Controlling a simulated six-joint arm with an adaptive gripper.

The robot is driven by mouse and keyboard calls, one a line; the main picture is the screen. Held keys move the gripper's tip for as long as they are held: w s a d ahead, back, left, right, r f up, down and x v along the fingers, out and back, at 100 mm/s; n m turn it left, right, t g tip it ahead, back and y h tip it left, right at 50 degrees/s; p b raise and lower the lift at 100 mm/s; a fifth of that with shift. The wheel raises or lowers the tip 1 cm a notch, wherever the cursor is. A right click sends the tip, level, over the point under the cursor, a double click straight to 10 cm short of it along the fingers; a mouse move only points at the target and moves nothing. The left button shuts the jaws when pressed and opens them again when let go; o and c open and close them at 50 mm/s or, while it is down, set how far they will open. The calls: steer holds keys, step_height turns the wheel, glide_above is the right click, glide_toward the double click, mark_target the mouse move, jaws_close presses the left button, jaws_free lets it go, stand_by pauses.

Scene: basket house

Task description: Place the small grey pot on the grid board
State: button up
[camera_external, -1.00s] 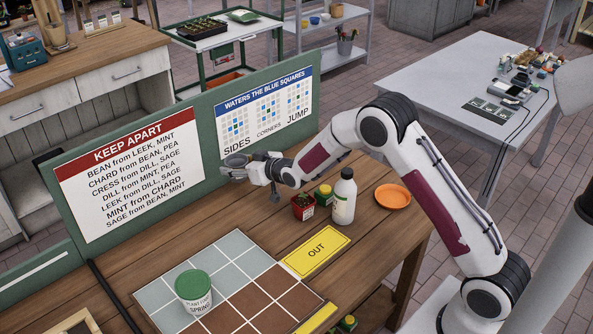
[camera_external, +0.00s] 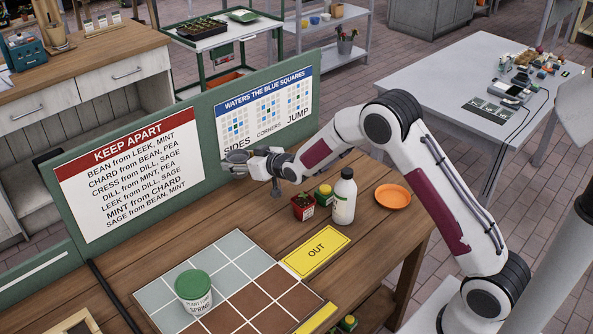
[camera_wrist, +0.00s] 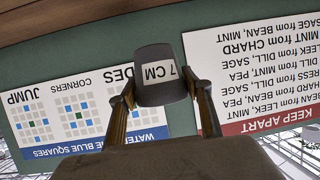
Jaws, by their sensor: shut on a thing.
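In the wrist view the small grey pot (camera_wrist: 152,58) sits between the two fingers of my gripper (camera_wrist: 160,88), with a white label reading "7 CM". My gripper is shut on it. In the external view my gripper (camera_external: 242,165) is held above the back of the wooden table, near the sign board and apart from the grid board. The grid board (camera_external: 232,246) lies flat at the front of the table, with grey-blue squares at the back and left and brown squares at the front right. A green-lidded tub (camera_external: 194,291) stands on its left part.
A yellow OUT card (camera_external: 316,252) lies beside the grid board. The green sign board (camera_external: 190,150) stands along the back.

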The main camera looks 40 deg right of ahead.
steer(key=shift+s+a+r+n+y, duration=0.1)
steer(key=shift+s+r+n+y, duration=0.35)
steer(key=shift+s, duration=0.2)
steer(key=s+a+n+g+y, duration=0.3)
steer(key=s+a, duration=0.3)
steer(key=s, duration=0.4)
steer(key=s+a+n+g+y, duration=0.4)
steer(key=s+a+n, duration=0.2)
steer(key=s, duration=0.5)
steer(key=s+a+n+g+y, duration=0.4)
steer(key=s+a, duration=0.3)
steer(key=s, duration=0.4)
steer(key=shift+s+a+f+n, duration=0.2)
steer(key=shift+f+n, duration=0.15)
steer(key=shift+n, duration=0.4)
steer(key=shift+w, duration=0.1)
steer(key=shift+y, duration=0.25)
steer(key=shift+f, duration=2.9)
steer(key=shift+f, duration=0.1)
steer(key=shift+f, duration=2)
